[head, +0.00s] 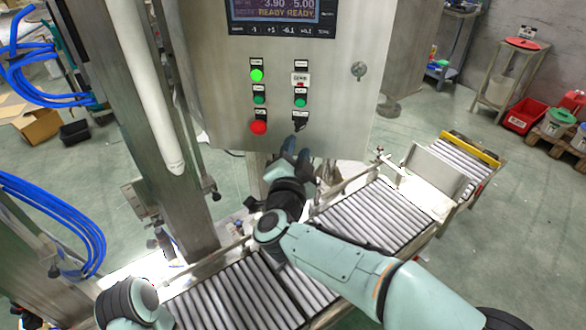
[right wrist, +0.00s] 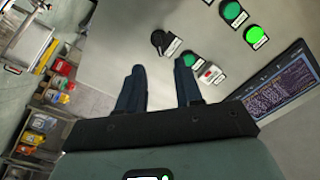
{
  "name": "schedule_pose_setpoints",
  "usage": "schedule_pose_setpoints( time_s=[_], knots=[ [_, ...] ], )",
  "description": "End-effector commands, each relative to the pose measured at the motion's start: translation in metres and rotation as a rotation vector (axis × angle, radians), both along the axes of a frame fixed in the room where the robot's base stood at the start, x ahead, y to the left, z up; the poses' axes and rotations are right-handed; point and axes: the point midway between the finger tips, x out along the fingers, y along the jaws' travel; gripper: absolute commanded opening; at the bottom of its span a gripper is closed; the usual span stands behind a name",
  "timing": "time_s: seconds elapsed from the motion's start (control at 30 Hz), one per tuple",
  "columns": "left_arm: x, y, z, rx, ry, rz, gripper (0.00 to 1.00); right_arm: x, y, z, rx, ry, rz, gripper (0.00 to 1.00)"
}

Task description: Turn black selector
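The black selector (right wrist: 158,40) is a small dark knob with a label beside it, on the steel control panel. In the head view the black selector (head: 299,127) is at the lower right of the button group, partly covered by a dark fingertip. My right gripper (head: 296,148) is just below it, in front of the panel's lower edge. In the right wrist view my right gripper (right wrist: 159,67) is open and empty. Its two dark fingers point at the panel, and the selector appears beyond the gap between their tips, apart from them. My left gripper is out of view.
The panel also has a lit green button (head: 257,75), a red button (head: 258,128), dark green buttons (head: 300,101) and a display (head: 275,10). A roller conveyor (head: 375,215) runs below my right arm. A steel post (head: 150,130) stands left of the panel.

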Motion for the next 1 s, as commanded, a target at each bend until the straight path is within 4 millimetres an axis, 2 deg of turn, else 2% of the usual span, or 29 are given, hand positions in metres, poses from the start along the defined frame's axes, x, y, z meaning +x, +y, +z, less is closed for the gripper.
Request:
schedule_pose_setpoints(
  time_s=[0.1, 0.2, 0.37, 0.87, 0.93, 1.0],
  knots=[
    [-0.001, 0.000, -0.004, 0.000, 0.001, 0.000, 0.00, -0.025, 0.003, 0.000, 0.000, 0.000, 0.003, 0.35],
    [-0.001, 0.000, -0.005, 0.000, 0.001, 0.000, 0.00, -0.040, 0.005, 0.000, 0.000, -0.001, 0.001, 0.35],
    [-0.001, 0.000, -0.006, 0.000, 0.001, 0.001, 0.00, -0.053, 0.007, 0.000, -0.001, -0.001, 0.001, 0.35],
    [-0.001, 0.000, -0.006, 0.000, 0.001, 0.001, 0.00, -0.055, 0.006, 0.000, -0.002, 0.000, 0.000, 0.35],
    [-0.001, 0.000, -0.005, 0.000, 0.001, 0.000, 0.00, -0.052, 0.006, -0.007, -0.015, 0.010, 0.003, 0.35],
    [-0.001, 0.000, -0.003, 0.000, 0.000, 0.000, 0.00, -0.045, 0.005, -0.024, -0.048, 0.033, 0.013, 0.35]
  ],
)
